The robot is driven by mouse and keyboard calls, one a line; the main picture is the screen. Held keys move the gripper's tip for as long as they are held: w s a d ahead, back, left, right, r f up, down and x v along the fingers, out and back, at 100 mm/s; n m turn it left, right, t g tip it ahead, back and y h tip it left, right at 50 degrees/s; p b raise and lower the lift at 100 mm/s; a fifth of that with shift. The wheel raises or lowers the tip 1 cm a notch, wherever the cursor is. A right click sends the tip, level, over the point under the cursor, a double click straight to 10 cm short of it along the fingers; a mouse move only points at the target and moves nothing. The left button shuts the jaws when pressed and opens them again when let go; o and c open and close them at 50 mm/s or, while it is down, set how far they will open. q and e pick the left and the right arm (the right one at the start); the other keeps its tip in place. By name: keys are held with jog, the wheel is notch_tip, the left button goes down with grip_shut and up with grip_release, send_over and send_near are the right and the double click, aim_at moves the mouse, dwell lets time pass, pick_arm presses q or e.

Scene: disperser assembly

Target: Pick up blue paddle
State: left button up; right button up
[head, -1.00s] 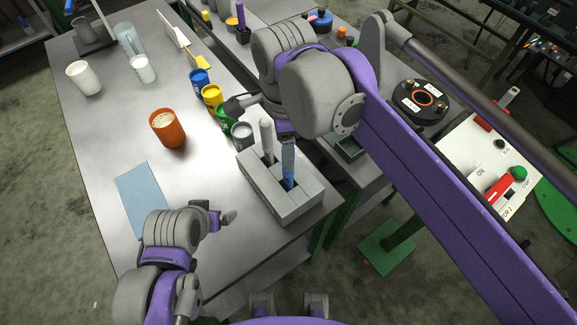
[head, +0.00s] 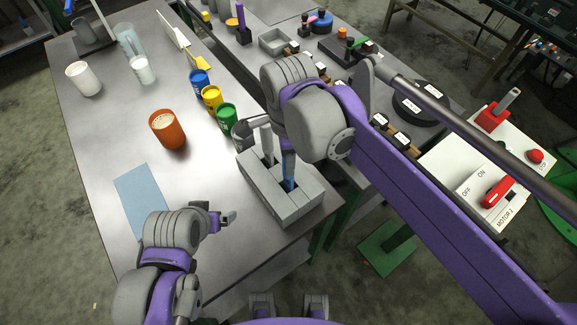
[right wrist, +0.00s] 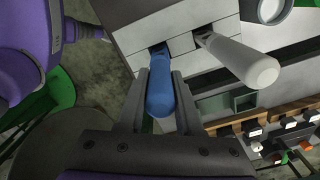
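The blue paddle (head: 288,168) stands upright in a slot of the grey block holder (head: 305,208) near the table's front right corner. In the right wrist view its blue handle (right wrist: 160,88) lies between the two fingers of my right gripper (right wrist: 160,80). Narrow gaps show beside the handle, so the gripper looks open around it. In the head view my right wrist hides the handle's top. A white paddle (right wrist: 240,60) stands in the neighbouring slot. My left gripper (head: 228,217) is low over the table, left of the holder, empty; its opening is unclear.
Green (head: 227,118), yellow (head: 212,98) and blue (head: 199,82) tins stand behind the holder. An orange cup (head: 167,130) and a light-blue mat (head: 140,200) are at left. A switch panel (head: 445,160) is at right. The middle of the table has free room.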

grip_shut()
